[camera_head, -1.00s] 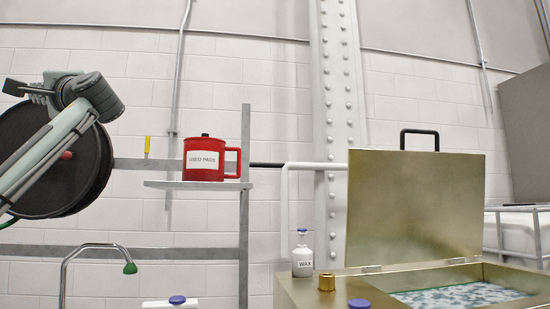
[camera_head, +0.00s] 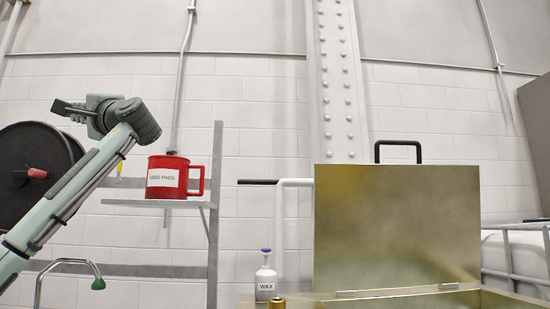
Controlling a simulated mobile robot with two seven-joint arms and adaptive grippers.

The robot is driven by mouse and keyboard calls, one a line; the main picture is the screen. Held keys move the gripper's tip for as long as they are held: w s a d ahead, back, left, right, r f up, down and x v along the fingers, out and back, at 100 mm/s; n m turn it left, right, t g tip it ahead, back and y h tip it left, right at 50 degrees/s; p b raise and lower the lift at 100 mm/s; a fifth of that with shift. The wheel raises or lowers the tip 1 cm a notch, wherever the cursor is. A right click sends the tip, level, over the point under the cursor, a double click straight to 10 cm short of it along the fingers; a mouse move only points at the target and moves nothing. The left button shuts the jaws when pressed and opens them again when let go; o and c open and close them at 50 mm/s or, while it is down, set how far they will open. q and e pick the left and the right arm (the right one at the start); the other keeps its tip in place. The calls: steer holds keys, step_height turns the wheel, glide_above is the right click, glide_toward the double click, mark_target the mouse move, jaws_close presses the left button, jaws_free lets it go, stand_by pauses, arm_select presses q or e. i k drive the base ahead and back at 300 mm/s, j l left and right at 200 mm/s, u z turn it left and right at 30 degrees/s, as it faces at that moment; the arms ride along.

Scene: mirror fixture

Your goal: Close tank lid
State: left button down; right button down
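The tank lid (camera_head: 400,222) is a brass-coloured panel standing upright, open, at the right of the head view. A black bar handle (camera_head: 398,146) is on its top edge. The tank (camera_head: 400,294) is below it, with its hinge side and part of its rim showing. The rest of the tank is cut off by the bottom edge. My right gripper is out of view.
A red mug labelled USED PADS (camera_head: 174,178) stands on a wall shelf (camera_head: 150,203) near my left arm. A WAX bottle (camera_head: 265,277) and a brass cap (camera_head: 277,303) are at the tank's left. A metal cage (camera_head: 510,262) is right of the lid.

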mark_target(377, 226)
steer(key=l, duration=1.15)
steer(key=l+z, duration=0.1)
steer(key=l, duration=1.05)
steer(key=i+l, duration=0.15)
steer(key=l, duration=0.95)
steer(key=i+l, duration=0.1)
steer(key=l, duration=0.45)
steer(key=i+l+z, duration=0.1)
steer(key=l, duration=0.5)
steer(key=i, duration=0.4)
